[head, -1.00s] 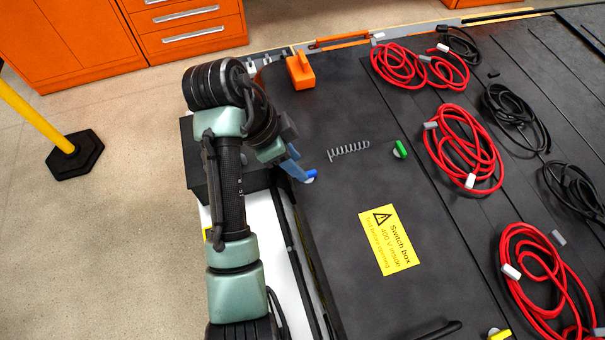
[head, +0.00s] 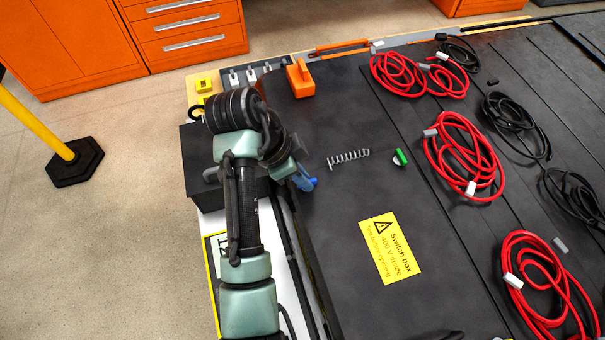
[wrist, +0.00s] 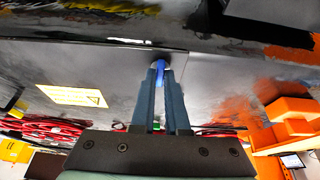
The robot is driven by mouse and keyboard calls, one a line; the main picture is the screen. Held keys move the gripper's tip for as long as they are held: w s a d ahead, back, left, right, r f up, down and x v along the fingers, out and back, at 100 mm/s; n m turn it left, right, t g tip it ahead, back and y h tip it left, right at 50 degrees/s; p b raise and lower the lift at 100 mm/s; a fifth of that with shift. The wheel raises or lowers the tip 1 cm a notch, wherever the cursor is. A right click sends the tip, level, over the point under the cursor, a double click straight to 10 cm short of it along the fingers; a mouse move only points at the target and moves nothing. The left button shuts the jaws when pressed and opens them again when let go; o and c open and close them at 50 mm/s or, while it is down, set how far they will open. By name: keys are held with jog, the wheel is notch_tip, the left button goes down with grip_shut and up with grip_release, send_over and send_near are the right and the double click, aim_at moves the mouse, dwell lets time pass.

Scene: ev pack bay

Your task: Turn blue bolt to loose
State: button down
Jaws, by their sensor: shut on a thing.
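The blue bolt (head: 314,182) is on the dark pack cover near its left edge, with its blue handle partly hidden by my fingers. My gripper (head: 305,180) comes down on it from the left and is shut on it. In the wrist view the blue bolt (wrist: 159,65) shows between the tips of my gripper (wrist: 160,72). I cannot tell how far the bolt is turned.
Red cable coils (head: 464,155) cover the right side. An orange block (head: 301,80) stands at the back.

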jog(key=shift+n, duration=0.3)
jog(key=n+p, duration=0.1)
jog(key=n+t+p, duration=0.1)
jog(key=n+p, duration=0.1)
jog(key=shift+s+d+r+y, duration=0.1)
jog(key=shift+s+r+y, duration=0.1)
jog(key=shift+y, duration=0.1)
jog(key=n+t+p, duration=0.1)
jog(key=n+p, duration=0.1)
jog(key=n+y+p, duration=0.1)
jog(key=n+p, duration=0.1)
jog(key=n, duration=0.1)
jog(key=shift+s+d+n+t+y, duration=0.15)
jog(key=shift+n+t+y, duration=0.15)
jog(key=shift+t, duration=0.1)
jog(key=n+y+p, duration=0.1)
jog(key=n, duration=0.1)
jog(key=n+p, duration=0.1)
jog(key=n, duration=0.1)
jog(key=shift+d+n+y+p, duration=0.2)
jog(key=shift+n+y+p, duration=0.1)
jog(key=shift+y, duration=0.1)
jog(key=shift+d+f+n+y+p, duration=0.15)
jog(key=shift+n+y+p, duration=0.55)
jog(key=shift+n, duration=1.4)
jog(key=c, duration=0.9)
grip_release()
